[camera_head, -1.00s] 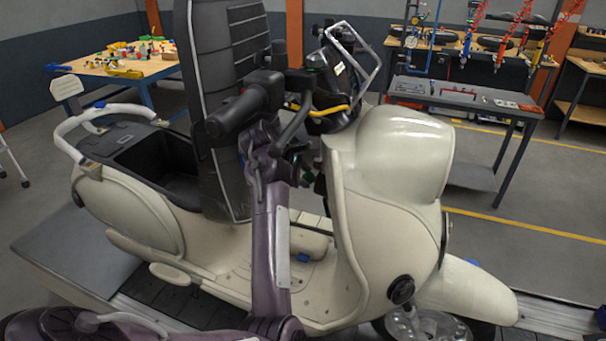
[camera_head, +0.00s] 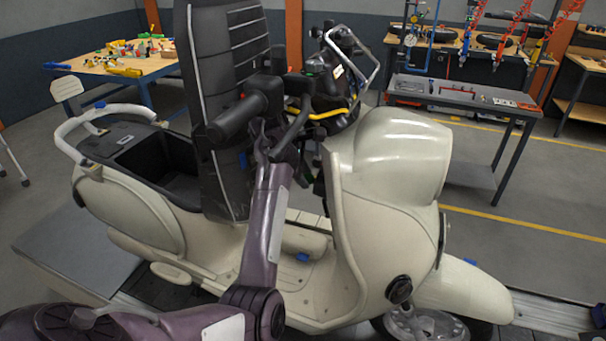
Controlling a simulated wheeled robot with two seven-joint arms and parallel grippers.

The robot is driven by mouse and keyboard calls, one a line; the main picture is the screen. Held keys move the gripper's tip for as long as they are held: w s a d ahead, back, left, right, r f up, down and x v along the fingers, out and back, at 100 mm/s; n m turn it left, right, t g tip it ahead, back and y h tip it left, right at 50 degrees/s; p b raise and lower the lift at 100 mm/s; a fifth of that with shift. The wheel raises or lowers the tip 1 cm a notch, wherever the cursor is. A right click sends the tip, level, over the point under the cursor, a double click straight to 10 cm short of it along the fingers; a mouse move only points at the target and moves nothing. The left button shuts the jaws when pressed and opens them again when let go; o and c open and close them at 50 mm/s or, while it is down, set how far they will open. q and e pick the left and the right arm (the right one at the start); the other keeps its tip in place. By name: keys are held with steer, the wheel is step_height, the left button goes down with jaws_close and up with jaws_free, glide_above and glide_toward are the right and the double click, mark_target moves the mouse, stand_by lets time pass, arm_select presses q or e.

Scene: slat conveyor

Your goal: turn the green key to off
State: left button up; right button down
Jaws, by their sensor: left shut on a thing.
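The cream scooter (camera_head: 385,190) stands side-on, and its ignition area is on the inner side of the front shield, below the handlebar (camera_head: 240,116). My left arm, purple, rises from the bottom left in front of the scooter. Its dark left gripper (camera_head: 308,165) is at the inner side of the shield, partly hidden behind the wrist and against dark parts. It is shut on the green key. The key itself is hidden now, so its angle cannot be read. My right gripper is not in view.
The raised black seat (camera_head: 226,60) stands upright left of my wrist, with an open storage bay (camera_head: 160,165) behind it. The handlebar and a yellow cable (camera_head: 325,114) are close above the gripper. A grey bench (camera_head: 465,95) stands at the back right.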

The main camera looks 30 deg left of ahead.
arm_select(q)
steer(key=shift+w+a+r+g, duration=0.1)
steer(key=shift+a+r+g, duration=0.05)
steer(key=shift+g, duration=0.55)
steer(key=o, duration=0.3)
steer(key=shift+s+r+n+g, duration=0.3)
steer(key=shift+s, duration=0.2)
steer(key=shift+o, duration=0.8)
steer(key=shift+s+r, duration=0.2)
steer(key=shift+s, duration=0.1)
steer(key=shift+c, duration=0.3)
steer(key=o, duration=0.9)
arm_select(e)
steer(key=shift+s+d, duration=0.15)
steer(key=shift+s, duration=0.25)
arm_select(q)
steer(key=shift+w+d, duration=0.1)
steer(key=shift+d, duration=0.1)
